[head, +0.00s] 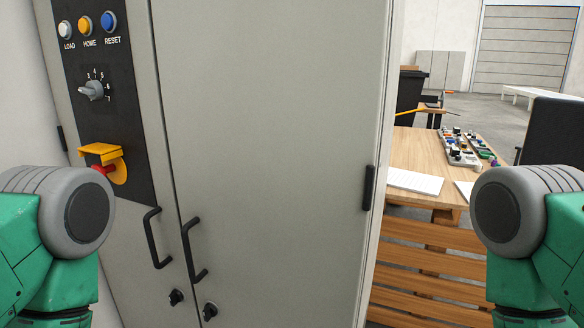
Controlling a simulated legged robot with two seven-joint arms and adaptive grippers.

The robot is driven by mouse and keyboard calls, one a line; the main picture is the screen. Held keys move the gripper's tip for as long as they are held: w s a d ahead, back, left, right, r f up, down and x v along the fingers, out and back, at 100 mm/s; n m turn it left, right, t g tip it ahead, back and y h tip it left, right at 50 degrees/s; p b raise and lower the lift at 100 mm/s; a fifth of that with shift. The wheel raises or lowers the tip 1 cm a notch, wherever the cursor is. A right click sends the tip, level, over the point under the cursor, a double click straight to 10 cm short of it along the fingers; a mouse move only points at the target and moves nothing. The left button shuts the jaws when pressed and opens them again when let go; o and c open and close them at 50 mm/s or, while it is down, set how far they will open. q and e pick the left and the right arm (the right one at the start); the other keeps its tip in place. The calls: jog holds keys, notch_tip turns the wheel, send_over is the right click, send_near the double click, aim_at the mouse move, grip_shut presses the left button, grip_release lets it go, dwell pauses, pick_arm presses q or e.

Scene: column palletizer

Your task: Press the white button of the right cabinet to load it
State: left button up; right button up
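A tall grey cabinet (270,130) fills the left and middle of the head view. Its black panel (120,150) at the upper left carries a white button (65,30) labelled LOAD, a yellow button (86,25) labelled HOME and a blue button (108,21) labelled RESET. A rotary knob (92,90) with numbers sits below them, and a red part (104,169) under a yellow guard (103,152) is lower. Parts of my green and grey arms show at the lower left and lower right, below the buttons. Neither gripper is visible.
Two black handles (153,238) (191,250) stick out from the cabinet doors. To the right, a wooden table (410,150) bears papers and a board with small parts (458,148). A dark panel (555,132) stands at the right edge. Open floor lies behind.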

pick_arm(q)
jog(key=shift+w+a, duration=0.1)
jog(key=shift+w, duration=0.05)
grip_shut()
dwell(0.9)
